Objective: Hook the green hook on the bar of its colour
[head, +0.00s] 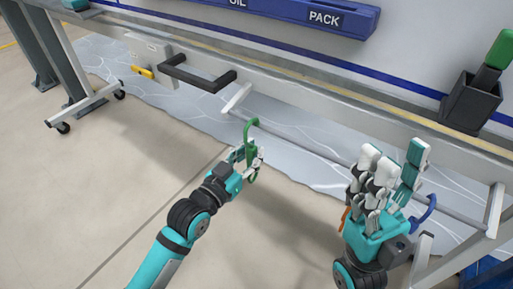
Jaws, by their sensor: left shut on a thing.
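The green hook (251,127) is upright in my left gripper (246,156), which is shut on it. Its curved top rises above the fingers, close to the left end of a long grey bar (318,148) under the frame; I cannot tell whether they touch. No green bar stands out. My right gripper (388,176) is at the right, fingers up and spread, with nothing seen in it. It partly covers the grey bar. A blue hook (427,211) shows just right of it, and an orange piece (346,217) shows at its left edge.
A black handle-shaped bar (197,79) juts from the frame at upper left, near a yellow part (142,72). A dark holder (470,103) with a green-handled item (500,50) stands at upper right. The floor at lower left is clear.

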